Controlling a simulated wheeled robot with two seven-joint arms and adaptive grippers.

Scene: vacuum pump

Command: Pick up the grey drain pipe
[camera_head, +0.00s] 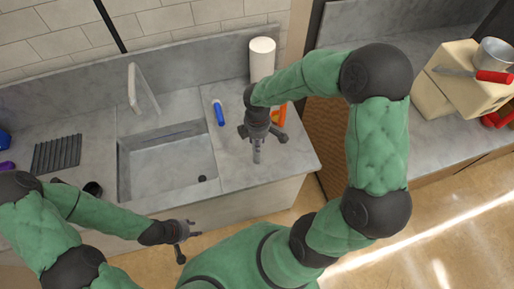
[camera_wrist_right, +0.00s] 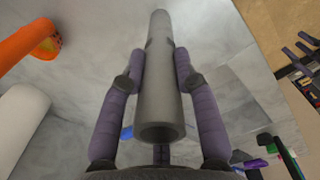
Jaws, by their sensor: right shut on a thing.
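The grey drain pipe (camera_wrist_right: 158,95) is a hollow tube in the right wrist view, with its open end toward the camera. My right gripper (camera_wrist_right: 160,62) is shut on it, one finger along each side. In the head view the right gripper (camera_head: 257,135) points down over the counter right of the sink, and the pipe (camera_head: 257,153) shows small between its fingers. Whether the pipe touches the counter is unclear. My left gripper (camera_head: 186,240) is open and empty in front of the counter, below the sink, away from the pipe.
The sink (camera_head: 165,163) and its faucet (camera_head: 133,88) are left of the right gripper. A white cylinder (camera_head: 262,58), an orange part (camera_head: 279,115) and a blue object (camera_head: 218,113) are close by. A beige machine (camera_head: 455,88) with a pot (camera_head: 494,52) is at right.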

